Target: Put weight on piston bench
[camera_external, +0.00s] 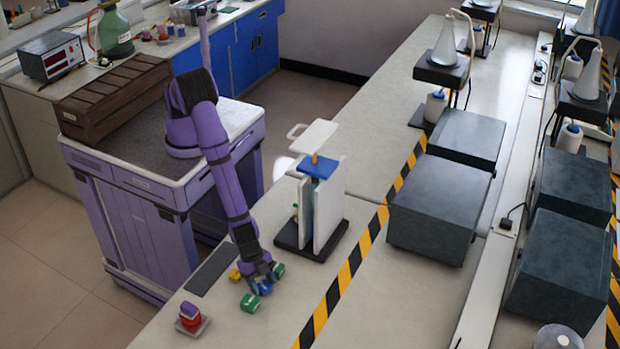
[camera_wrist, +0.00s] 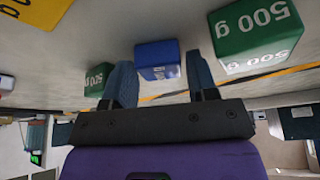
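The piston bench stands mid-table in the external view, with upright white panels (camera_external: 329,205), a blue top (camera_external: 319,168) and a black base (camera_external: 290,237). A white plate with a handle (camera_external: 314,134) sits above the blue top. My gripper (camera_external: 263,279) is low over the weights in front of the bench. In the wrist view its fingers (camera_wrist: 159,68) are open, with a blue weight (camera_wrist: 154,54) between them and a gap on each side. Green weights marked 500 g lie right (camera_wrist: 262,38) and left (camera_wrist: 99,78). A yellow weight (camera_wrist: 8,30) is at the corner.
A red object (camera_external: 190,312) rests on a small plate at the front edge. A dark mat (camera_external: 213,270) lies left of the weights. Yellow-black tape (camera_external: 345,276) crosses the table; large dark boxes (camera_external: 440,207) stand beyond it. The tabletop right of the weights is clear.

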